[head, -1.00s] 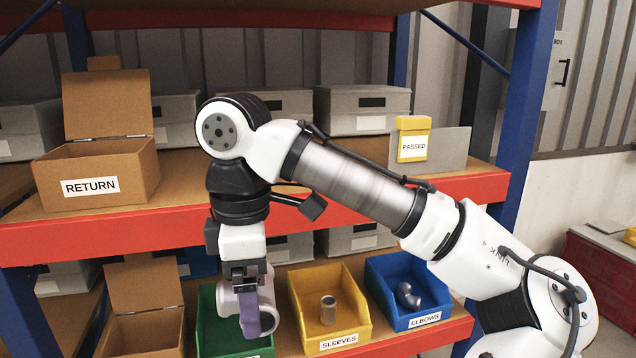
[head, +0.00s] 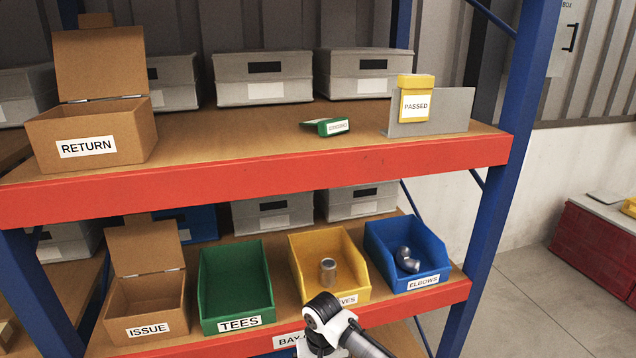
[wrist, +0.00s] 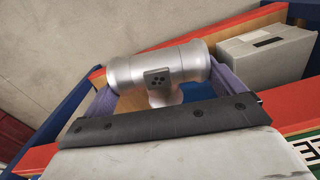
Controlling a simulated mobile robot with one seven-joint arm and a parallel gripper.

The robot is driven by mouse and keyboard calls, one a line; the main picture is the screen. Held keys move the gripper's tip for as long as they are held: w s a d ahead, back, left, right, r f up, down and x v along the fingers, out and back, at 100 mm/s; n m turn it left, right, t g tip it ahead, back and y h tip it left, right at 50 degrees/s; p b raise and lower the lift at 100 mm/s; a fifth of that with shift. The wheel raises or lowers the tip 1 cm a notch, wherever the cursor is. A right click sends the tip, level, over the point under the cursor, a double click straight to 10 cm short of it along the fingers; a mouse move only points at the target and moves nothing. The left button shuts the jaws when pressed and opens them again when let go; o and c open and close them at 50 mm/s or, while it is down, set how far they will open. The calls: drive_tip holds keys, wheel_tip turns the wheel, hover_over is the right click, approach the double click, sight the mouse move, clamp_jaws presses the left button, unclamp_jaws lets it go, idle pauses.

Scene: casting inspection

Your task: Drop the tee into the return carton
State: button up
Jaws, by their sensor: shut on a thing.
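The tee (wrist: 185,66) is a shiny grey metal pipe fitting with a dark square patch of small dots on its body. In the wrist view my gripper (wrist: 160,82) is shut on it, with a purple-lined finger at each side. The return carton (head: 85,147) is a brown box labelled RETURN, standing at the left of the upper shelf with its lid raised and its top open. My gripper and the tee are out of the head view; only part of my arm shows at the bottom, below the upper shelf and well right of the carton.
The lower shelf holds the issue carton (head: 147,331), an empty green tees bin (head: 236,327), a yellow sleeves bin (head: 297,262) and a blue elbows bin (head: 380,262). Red shelf edges (head: 250,172) run across.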

wheel_tip(320, 180, down, 6)
drive_tip(key=s+m, duration=0.1)
drive_tip(key=s, duration=0.1)
drive_tip(key=shift+a+m, duration=0.3)
drive_tip(key=shift+a, duration=0.15)
